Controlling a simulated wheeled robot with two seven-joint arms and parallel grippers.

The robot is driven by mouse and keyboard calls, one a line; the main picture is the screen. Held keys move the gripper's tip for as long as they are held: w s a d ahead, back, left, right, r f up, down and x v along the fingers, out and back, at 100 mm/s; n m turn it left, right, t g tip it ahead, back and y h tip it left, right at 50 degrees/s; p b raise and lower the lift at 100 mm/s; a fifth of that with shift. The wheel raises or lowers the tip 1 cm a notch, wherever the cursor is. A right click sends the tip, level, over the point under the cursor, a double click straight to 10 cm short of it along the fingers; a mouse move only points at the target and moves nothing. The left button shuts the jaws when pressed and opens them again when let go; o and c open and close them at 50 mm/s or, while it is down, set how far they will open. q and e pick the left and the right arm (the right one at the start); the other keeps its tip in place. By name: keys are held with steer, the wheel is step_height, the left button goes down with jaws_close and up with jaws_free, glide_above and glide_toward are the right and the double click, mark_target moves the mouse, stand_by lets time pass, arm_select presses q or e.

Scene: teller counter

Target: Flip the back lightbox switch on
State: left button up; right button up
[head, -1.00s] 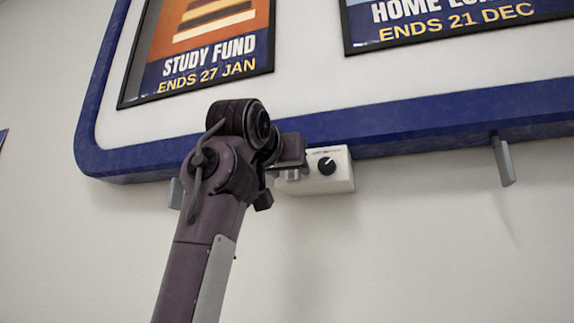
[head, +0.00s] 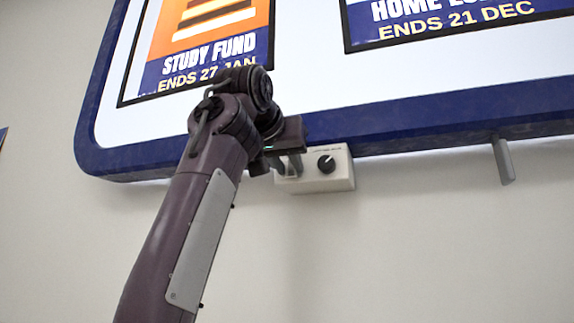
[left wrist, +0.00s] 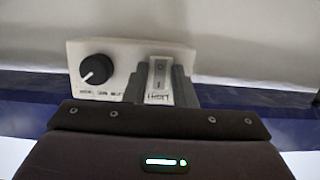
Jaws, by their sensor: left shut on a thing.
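The lightbox (head: 400,85) on the wall has a blue frame, and its white panel is glowing. Under its lower edge is a small white control box (head: 338,179) with a black knob (head: 326,163). In the left wrist view the box (left wrist: 125,53) shows the knob (left wrist: 97,70) beside a pale rocker switch (left wrist: 159,73). My left gripper (head: 289,168) is at the left part of the box, hiding the switch in the head view. In the left wrist view its fingers (left wrist: 159,88) stand on both sides of the switch, shut on it. My right gripper is not in view.
Two posters hang in the lightbox, a study fund poster (head: 210,45) and a home poster (head: 450,20). A grey bracket (head: 503,161) sticks out below the frame at the right. The wall below is bare.

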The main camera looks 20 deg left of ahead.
arm_select(q)
steer(key=shift+s+r+g, duration=0.15)
steer(key=shift+r+g, duration=0.2)
steer(key=shift+g, duration=0.05)
steer(key=o, duration=1)
steer(key=shift+f, duration=0.1)
steer(key=shift+s, duration=0.25)
steer(key=b+v, duration=0.1)
steer(key=v, duration=0.6)
steer(key=shift+b, duration=0.35)
